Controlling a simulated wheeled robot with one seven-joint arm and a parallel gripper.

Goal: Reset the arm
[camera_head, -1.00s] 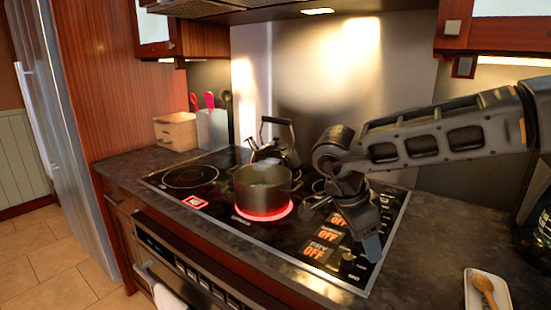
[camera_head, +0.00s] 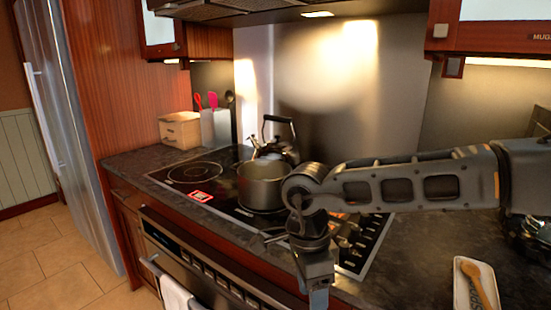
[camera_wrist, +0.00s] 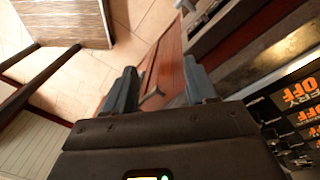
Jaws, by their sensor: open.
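My gripper (camera_head: 318,290) hangs pointing down at the front edge of the stove, at the end of my arm. In the wrist view my gripper (camera_wrist: 156,88) shows two fingers spread apart with nothing between them, above the counter edge and the tiled floor. A dark pot (camera_head: 262,188) stands on the cooktop (camera_head: 200,163), to the left of my arm. No red glow shows under the pot. The stove's control labels are partly hidden behind my arm in the head view; orange "OFF" labels (camera_wrist: 300,95) show at the right of the wrist view.
A kettle (camera_head: 278,143) stands behind the pot. A wooden box (camera_head: 180,130) and a utensil holder (camera_head: 215,128) stand at the back left. A tray with a wooden spoon (camera_head: 478,282) lies at the lower right. A towel (camera_head: 175,296) hangs on the oven handle.

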